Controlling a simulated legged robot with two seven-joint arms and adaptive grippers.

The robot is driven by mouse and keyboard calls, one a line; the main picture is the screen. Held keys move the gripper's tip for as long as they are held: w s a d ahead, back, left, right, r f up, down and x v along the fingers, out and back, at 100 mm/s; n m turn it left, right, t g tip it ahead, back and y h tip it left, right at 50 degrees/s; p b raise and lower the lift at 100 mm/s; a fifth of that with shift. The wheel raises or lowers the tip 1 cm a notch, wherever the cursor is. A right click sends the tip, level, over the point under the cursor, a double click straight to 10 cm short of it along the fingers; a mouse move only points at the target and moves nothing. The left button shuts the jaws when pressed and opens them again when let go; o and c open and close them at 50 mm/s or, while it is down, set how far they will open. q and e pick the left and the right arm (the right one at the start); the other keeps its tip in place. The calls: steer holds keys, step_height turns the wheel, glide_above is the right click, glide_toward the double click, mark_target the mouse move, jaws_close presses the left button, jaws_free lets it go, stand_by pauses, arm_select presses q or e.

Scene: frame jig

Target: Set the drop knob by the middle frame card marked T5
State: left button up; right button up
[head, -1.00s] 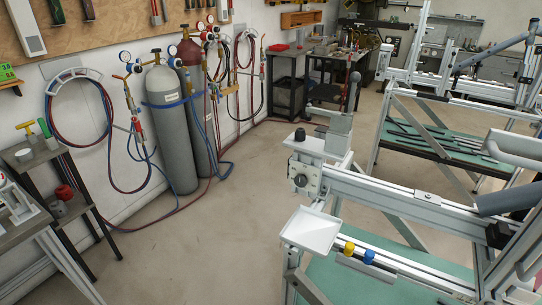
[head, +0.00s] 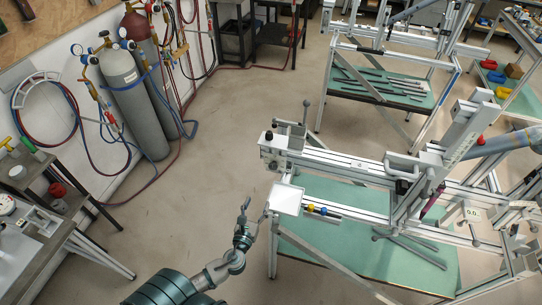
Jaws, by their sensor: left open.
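My left gripper (head: 255,208) is open and empty, raised in the lower middle of the head view, just left of the nearest frame jig's white square tray (head: 286,199). The near jig (head: 345,172) is a pale metal frame over a green shelf. At its left end is an end block with a dark round dial (head: 272,162) on its face and a black knob (head: 269,136) on top. I cannot tell which of these is the drop knob. I cannot make out a card marked T5. My right gripper is not in view.
A second jig (head: 385,88) stands behind. Gas cylinders (head: 135,105) and hoses line the left wall. A side table (head: 45,240) is at lower left. The floor (head: 215,165) between is clear.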

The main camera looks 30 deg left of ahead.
arm_select(q)
steer(key=p, duration=0.1)
glide_toward(272, 168)
steer(key=x, duration=0.9)
steer(key=shift+a+f, duration=0.15)
steer(key=shift+a, duration=0.05)
steer(key=shift+w, duration=0.3)
steer(key=shift+w+d, duration=0.1)
steer(key=shift+d, duration=0.35)
steer(key=shift+a, duration=0.1)
steer(key=c, duration=1)
steer(key=shift+a, duration=0.25)
steer(key=shift+c, duration=0.6)
